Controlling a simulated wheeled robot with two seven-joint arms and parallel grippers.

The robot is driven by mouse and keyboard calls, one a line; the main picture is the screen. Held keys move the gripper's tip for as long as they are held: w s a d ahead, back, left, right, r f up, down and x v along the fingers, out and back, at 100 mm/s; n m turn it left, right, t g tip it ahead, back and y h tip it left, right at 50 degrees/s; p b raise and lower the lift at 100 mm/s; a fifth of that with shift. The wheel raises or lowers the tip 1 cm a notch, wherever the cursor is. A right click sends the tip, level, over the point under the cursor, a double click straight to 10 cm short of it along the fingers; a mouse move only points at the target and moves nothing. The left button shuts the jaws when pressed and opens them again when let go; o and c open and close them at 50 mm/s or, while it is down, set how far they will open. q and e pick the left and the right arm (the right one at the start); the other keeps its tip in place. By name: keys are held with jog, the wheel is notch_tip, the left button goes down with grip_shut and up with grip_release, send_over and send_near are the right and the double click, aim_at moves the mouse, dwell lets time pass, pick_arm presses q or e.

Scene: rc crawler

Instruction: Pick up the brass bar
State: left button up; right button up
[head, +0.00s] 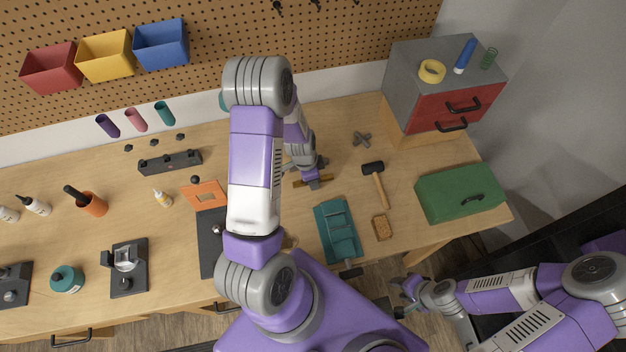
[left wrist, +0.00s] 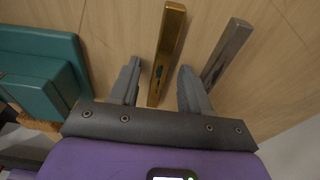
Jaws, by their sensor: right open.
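The brass bar (left wrist: 167,52) lies on the wooden bench in the left wrist view, running between the two fingers of my left gripper (left wrist: 157,85). The fingers stand apart, one on each side of the bar, with a gap visible on both sides. In the head view the brass bar (head: 327,177) shows only partly, under my left gripper (head: 313,182). A grey steel bar (left wrist: 227,50) lies to the right of the brass bar, just beyond the right finger. My right gripper (head: 398,296) is open and empty, off the bench's front edge.
A teal vise (head: 337,232) stands in front of the bar, with a hammer (head: 374,170) and a brown block (head: 381,227) to the right. A green toolbox (head: 460,193) and a red-drawer cabinet (head: 425,113) stand farther right. My left arm hides part of the bench.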

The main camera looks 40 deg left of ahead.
pick_arm(q)
grip_shut()
